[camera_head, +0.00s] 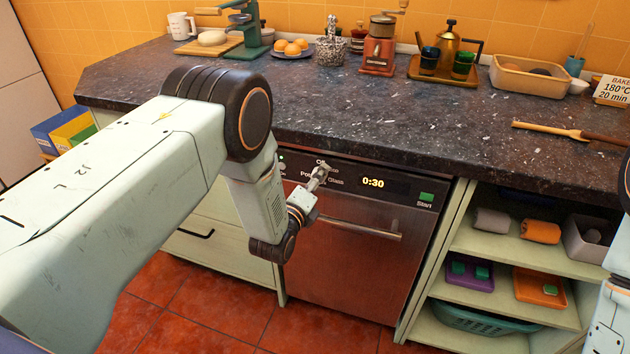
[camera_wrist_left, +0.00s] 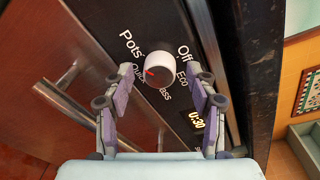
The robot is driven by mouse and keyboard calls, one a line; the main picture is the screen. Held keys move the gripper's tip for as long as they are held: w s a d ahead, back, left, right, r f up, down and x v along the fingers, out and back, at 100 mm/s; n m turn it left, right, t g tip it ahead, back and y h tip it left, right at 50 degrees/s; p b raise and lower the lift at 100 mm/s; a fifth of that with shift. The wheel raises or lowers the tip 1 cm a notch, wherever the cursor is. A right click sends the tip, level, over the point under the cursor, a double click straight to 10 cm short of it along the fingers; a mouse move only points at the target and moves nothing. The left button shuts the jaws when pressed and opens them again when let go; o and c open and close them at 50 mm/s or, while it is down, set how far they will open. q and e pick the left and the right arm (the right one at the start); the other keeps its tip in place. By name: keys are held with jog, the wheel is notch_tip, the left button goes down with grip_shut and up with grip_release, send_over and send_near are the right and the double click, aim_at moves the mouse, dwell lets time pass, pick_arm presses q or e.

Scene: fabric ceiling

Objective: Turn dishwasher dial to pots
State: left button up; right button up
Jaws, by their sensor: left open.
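The dishwasher (camera_head: 345,262) stands under the dark counter, its steel door shut. In the left wrist view its dial (camera_wrist_left: 160,69) is a white round knob with a red mark on its left side, toward a partly hidden label that starts like "Quick". "Pots" is printed to the upper left of the knob, "Off" and "Eco" to the right. My left gripper (camera_wrist_left: 161,80) is open, one finger on each side of the dial with gaps. In the head view my left gripper (camera_head: 319,178) is at the control panel and hides the dial. My right gripper is out of view.
A display (camera_head: 373,183) reads 0:30, with a green Start button (camera_head: 427,197) to its right. The door handle (camera_head: 360,229) sticks out below the panel. The counter edge (camera_head: 340,148) overhangs above. Open shelves (camera_head: 510,250) stand to the right.

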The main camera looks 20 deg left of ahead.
pick_arm(q)
jog(key=s+a+r, duration=0.1)
jog(key=s, duration=1.1)
dwell(0.4)
jog(key=s+a+f+n+g+y, duration=0.1)
jog(key=s+f+n+g, duration=0.7)
jog(key=s+f+n, duration=0.5)
jog(key=s+a+f+n+g, duration=0.1)
jog(key=s+n+g, duration=0.8)
jog(key=s, duration=1.3)
jog(key=n, duration=0.2)
jog(key=shift+s+a+f+n, duration=0.2)
jog(key=shift+a+f+n, duration=0.1)
